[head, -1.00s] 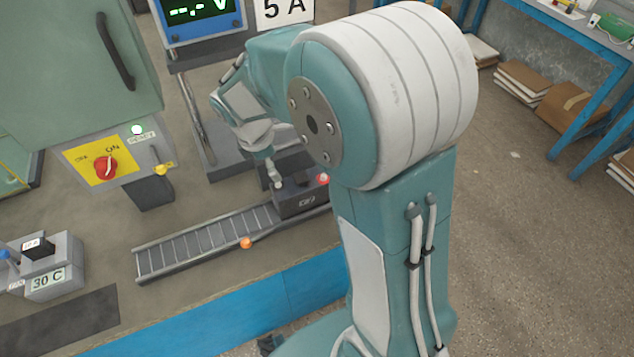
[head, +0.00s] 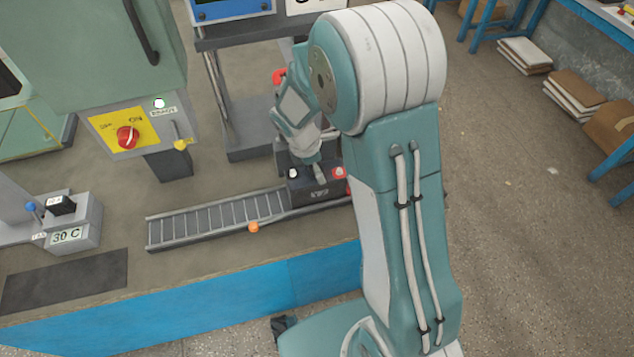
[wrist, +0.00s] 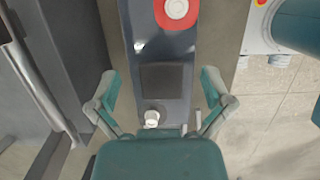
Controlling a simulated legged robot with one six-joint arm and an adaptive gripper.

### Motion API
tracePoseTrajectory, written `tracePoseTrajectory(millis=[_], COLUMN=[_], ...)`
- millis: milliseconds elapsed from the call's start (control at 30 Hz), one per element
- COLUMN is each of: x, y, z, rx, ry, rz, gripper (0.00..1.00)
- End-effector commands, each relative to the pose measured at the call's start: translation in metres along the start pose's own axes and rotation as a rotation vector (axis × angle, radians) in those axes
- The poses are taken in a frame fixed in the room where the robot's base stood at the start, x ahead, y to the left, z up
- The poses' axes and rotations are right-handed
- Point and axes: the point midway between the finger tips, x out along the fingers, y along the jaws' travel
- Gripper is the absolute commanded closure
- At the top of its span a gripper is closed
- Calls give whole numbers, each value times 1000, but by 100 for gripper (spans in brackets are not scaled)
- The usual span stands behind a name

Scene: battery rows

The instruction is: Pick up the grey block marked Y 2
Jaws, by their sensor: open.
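A dark grey block (head: 318,190) sits at the right end of a roller rack, partly hidden by my arm. It has a red terminal and a white knob on top. The small label on its front is too small to read, so I cannot tell whether it says Y 2. My gripper (head: 306,165) is over this block. In the wrist view, my gripper (wrist: 158,84) is open, with one finger on each side of the dark block (wrist: 163,100). A red ring and white knobs show on its top. I cannot tell whether the fingers touch it.
The roller rack (head: 215,221) runs left from the block, with an orange ball (head: 253,227) at its front edge. A grey stand marked 30 C (head: 75,235) holds a small black block (head: 62,205). A green cabinet with a red switch (head: 128,137) stands behind.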

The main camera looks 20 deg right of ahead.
Motion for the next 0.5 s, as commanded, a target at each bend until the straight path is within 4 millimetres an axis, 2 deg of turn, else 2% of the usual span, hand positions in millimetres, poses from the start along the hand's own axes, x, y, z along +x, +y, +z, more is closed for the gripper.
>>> tracePoseTrajectory(millis=[100,200,467,500], x=[20,29,33,33], y=[-1,-1,-1,-1], z=[-4,-5,-4,-4], rx=[-2,-2,-2,-1], ry=[-4,-5,-4,-4], rz=[-5,-2,0,0], gripper=[0,0,0,9])
